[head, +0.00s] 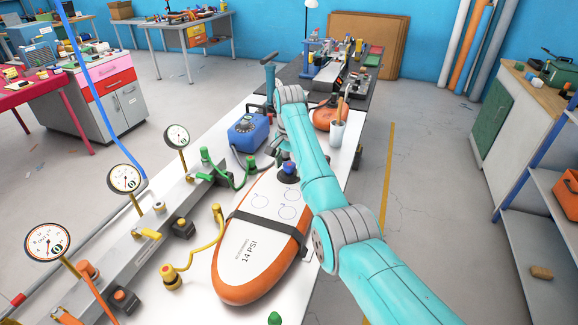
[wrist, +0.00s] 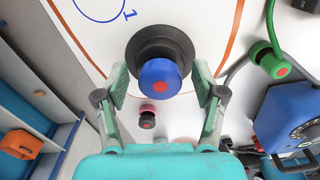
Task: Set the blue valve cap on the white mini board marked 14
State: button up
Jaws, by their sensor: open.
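The white mini board (head: 262,215) has an orange rim, a dark strap and the marking "14 PSI", and lies on the white table. Blue circles are drawn on its far part; one with a "1" shows in the wrist view (wrist: 98,8). The blue valve cap (head: 289,168) is at the board's far end. In the wrist view the blue valve cap (wrist: 160,86) has a red dot and sits upright on a wide dark round base. My gripper (wrist: 160,82) is open, with one finger on each side of the cap and gaps between; the arm partly hides it in the head view.
A blue pump box (head: 248,132) stands beyond the board. A green cap with hose (head: 208,157) and a yellow hose (head: 205,248) lie left of it, beside a grey rail with gauges (head: 125,179). A white cup (head: 337,133) stands far right.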

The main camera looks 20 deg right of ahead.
aim_at(289, 165)
jog(key=shift+r, duration=3.75)
